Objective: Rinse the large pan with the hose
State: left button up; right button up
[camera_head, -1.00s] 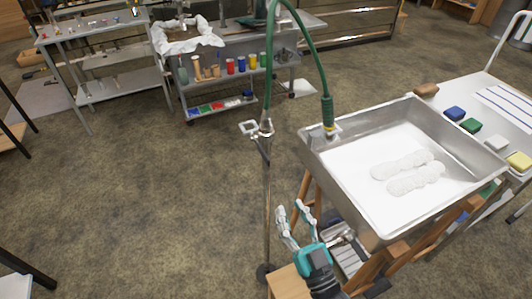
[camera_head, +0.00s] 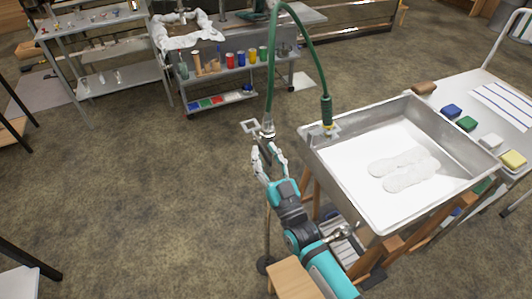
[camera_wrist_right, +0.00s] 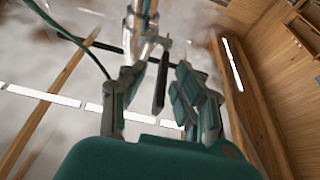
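The large pan (camera_head: 455,125) is a metal tray on a wooden stand at the right. Its floor is white, with lumpy pale patches (camera_head: 404,170). Contact cannot be told. My left gripper is not in view.
A side table holds colored sponges (camera_head: 467,123) right of the pan. A small wooden block or stool (camera_head: 292,280) is under my right arm. A grey cart (camera_head: 220,100) with bottles and cans stands behind.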

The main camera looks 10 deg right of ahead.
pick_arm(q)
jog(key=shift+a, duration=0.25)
pick_arm(e)
jog(key=shift+c, duration=0.3)
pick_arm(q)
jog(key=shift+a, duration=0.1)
pick_arm(e)
grip_shut()
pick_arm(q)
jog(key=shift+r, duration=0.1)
